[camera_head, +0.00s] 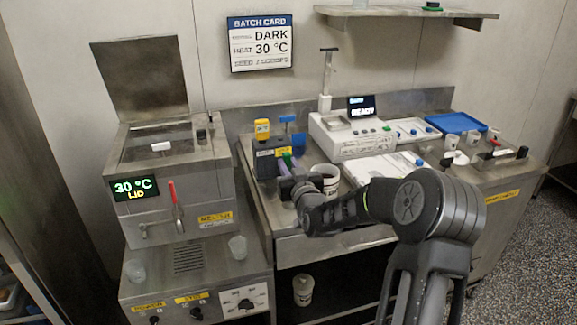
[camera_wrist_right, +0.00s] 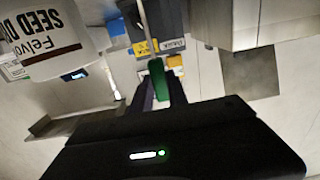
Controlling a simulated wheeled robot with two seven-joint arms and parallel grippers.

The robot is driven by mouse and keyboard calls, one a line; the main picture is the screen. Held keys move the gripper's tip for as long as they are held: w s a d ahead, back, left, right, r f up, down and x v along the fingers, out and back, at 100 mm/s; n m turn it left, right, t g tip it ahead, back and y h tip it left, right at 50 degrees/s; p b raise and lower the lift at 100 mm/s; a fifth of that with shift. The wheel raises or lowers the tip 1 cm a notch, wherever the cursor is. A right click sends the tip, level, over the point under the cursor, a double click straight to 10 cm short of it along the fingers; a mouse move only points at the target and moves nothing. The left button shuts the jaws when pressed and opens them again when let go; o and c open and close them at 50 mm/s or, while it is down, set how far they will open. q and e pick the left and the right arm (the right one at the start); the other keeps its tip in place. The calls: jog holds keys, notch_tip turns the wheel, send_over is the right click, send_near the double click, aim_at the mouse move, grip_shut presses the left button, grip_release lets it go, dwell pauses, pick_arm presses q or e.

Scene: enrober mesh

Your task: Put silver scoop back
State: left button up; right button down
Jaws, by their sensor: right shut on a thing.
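My right gripper (camera_head: 288,166) is shut on the green handle (camera_wrist_right: 158,82) of a tool, at the front of a dark holder block (camera_head: 267,163). A thin silver stem runs on from the handle in the right wrist view, so this appears to be the silver scoop; its bowl cannot be made out. A yellow-topped tool (camera_head: 262,129) and a blue one (camera_head: 287,118) stand at the block. My left gripper is not in view.
A white tub (camera_head: 329,172) stands right beside my right gripper. A scale (camera_head: 345,135) is behind it. A melter with its lid up (camera_head: 140,75) stands on the left. A blue tray (camera_head: 456,122) and small cups lie at the right.

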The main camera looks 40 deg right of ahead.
jog(key=shift+f, duration=0.15)
jog(key=c, duration=1.3)
grip_release()
jog(key=shift+s, duration=0.15)
jog(key=b+v, duration=0.2)
jog(key=v, duration=0.9)
jog(key=shift+s+a, duration=0.2)
jog(key=shift+s, duration=0.15)
